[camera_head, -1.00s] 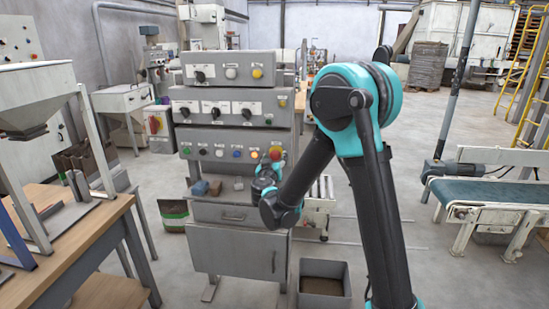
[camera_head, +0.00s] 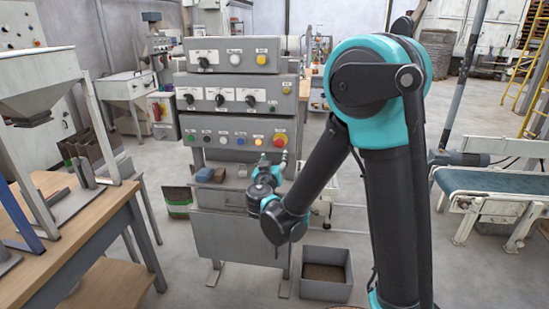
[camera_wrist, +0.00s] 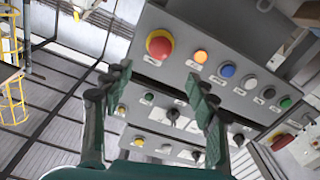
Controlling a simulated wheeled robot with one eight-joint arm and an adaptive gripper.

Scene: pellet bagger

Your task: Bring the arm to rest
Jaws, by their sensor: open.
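My gripper (camera_wrist: 158,85) is open and empty in the wrist view, its two dark green fingers apart with the control panel behind them. In the head view my gripper (camera_head: 283,164) is small, in front of the lower right of the control cabinet and close to its shelf. My arm is bent, with its elbow high on the right. The control panel (camera_head: 210,132) carries a row of buttons and a red emergency stop (camera_head: 280,140), which also shows in the wrist view (camera_wrist: 159,45). I cannot tell the exact gap between fingers and panel.
A blue block (camera_head: 204,174) and a brown block lie on the cabinet shelf. A grey bin (camera_head: 325,291) stands on the floor below my arm. A wooden workbench (camera_head: 70,230) with a hopper is at left. A conveyor (camera_head: 495,181) is at right. Open floor lies between.

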